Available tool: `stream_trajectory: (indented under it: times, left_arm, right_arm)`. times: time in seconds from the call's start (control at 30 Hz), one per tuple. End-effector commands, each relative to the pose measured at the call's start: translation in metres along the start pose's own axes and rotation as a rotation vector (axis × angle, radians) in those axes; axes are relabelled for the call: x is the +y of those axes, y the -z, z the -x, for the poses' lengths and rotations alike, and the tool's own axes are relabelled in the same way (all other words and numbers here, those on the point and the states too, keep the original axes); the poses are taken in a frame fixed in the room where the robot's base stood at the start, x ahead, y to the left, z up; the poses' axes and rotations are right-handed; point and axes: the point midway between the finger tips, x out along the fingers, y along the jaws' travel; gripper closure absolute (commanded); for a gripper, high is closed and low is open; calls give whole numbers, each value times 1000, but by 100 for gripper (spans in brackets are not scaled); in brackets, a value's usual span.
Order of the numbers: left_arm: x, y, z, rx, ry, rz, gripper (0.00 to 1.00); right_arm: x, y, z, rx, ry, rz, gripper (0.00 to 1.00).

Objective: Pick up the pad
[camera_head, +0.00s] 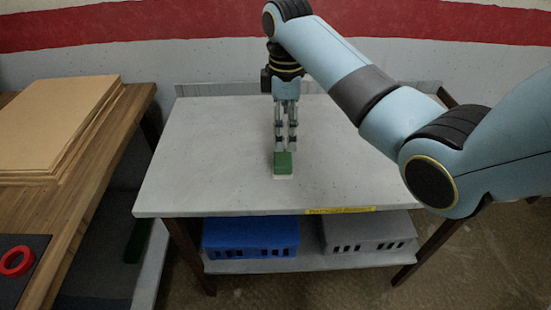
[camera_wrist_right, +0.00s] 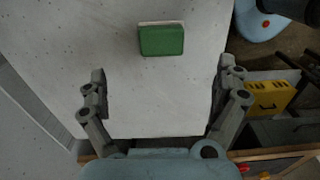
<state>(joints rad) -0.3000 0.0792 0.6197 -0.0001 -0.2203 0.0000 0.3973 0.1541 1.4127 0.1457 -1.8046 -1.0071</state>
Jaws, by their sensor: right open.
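The pad, a small green block with a pale underside (camera_head: 283,162), lies on the grey-white tabletop (camera_head: 215,150) near the table's front middle. It also shows in the right wrist view (camera_wrist_right: 162,40), near the top centre, ahead of the fingertips. My right gripper (camera_head: 286,147) points down just behind and above the pad in the head view. Its two fingers are spread apart in the right wrist view (camera_wrist_right: 160,72), with bare tabletop between them and no contact with the pad. My left gripper does not show.
A low ledge (camera_head: 215,90) runs along the table's back. The tabletop around the pad is clear. A blue crate (camera_head: 250,235) and a grey crate (camera_head: 368,232) stand on the lower shelf. At left, a wooden bench (camera_head: 110,130) bears cardboard sheets (camera_head: 55,120) and a red ring (camera_head: 15,261).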

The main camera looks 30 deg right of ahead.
Motion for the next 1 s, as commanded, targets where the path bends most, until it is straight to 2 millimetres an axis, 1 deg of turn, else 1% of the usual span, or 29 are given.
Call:
stream_trajectory:
  times: [0.2, 0.3, 0.47, 0.7, 0.8, 1.0]
  left_arm:
    - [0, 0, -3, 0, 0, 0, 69]
    - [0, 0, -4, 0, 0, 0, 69]
    - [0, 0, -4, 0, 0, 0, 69]
    - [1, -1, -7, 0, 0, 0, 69]
    - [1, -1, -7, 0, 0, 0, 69]
    - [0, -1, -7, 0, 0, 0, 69]
  right_arm:
    - [-1, 0, -36, -2, 7, 6, 1]
    - [0, 0, -48, -2, 5, 6, 1]
    - [-1, 1, -60, -2, 5, 5, 1]
    - [-1, 2, -97, -2, 5, 5, 1]
    - [-1, 2, -104, -1, 4, 5, 1]
    - [-1, 3, -105, -1, 2, 5, 1]
